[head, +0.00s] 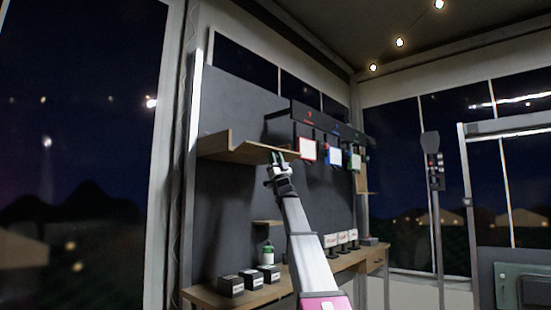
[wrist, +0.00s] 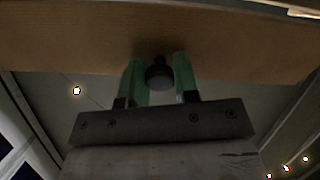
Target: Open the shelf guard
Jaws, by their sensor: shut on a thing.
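The wooden shelf guard (head: 262,153) is the light brown board along the front of the wall shelf (head: 215,146) in the head view. In the wrist view the guard (wrist: 80,40) spans the top of the picture as a wide wooden face. A dark round knob (wrist: 158,77) sticks out from it. My gripper (wrist: 158,62) has its two green fingers on either side of the knob and is shut on it. In the head view my gripper (head: 279,158) is at the board's right end, and the knob is hidden there. How far the guard is tilted is hard to tell.
A dark rack with small framed screens (head: 308,150) hangs just right of my gripper. Below, a wooden counter (head: 215,298) holds black boxes (head: 231,286), a green-and-white bottle (head: 267,253) and white-fronted boxes (head: 342,238). A pole-mounted device (head: 433,165) stands at right.

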